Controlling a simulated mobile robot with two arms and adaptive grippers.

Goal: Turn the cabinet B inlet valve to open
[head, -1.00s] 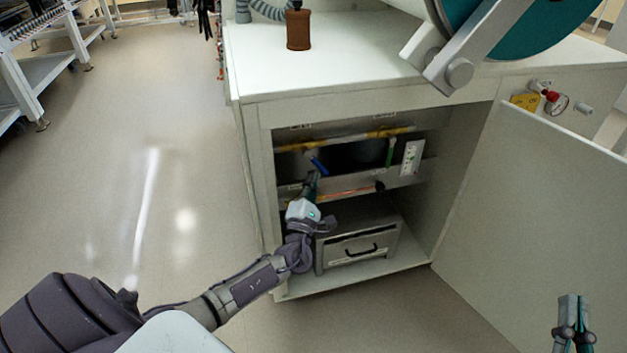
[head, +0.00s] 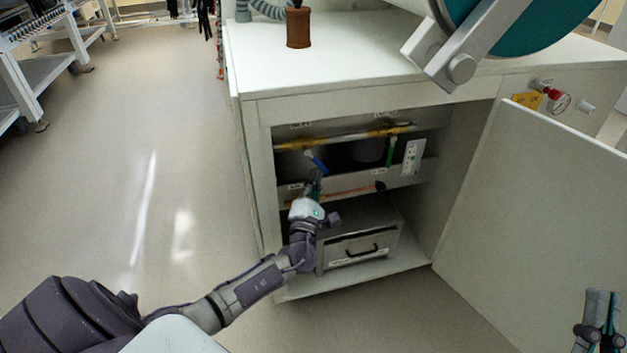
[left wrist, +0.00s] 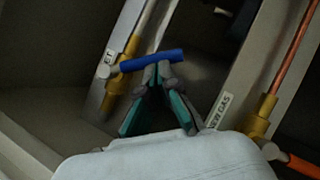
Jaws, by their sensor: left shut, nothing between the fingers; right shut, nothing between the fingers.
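The blue valve lever (head: 317,163) is on the upper pipe inside the open cabinet, at its left. In the left wrist view the blue lever (left wrist: 138,64) lies crosswise to its pipe, beside a label ending in "ET" (left wrist: 109,64). My left gripper (head: 316,175) reaches into the cabinet, shut and empty. Its fingertips (left wrist: 160,70) are right at the lever's free end and partly overlap it in the left wrist view; I cannot tell if they touch. My right gripper (head: 601,300) is shut and empty, low at the right, in front of the door.
A green lever (head: 390,152) is on the same upper pipe, further right. A lower copper pipe (head: 345,191) runs beneath. A grey drawer box (head: 358,246) stands on the cabinet floor. The open door (head: 540,210) bounds the right side. Floor at left is clear.

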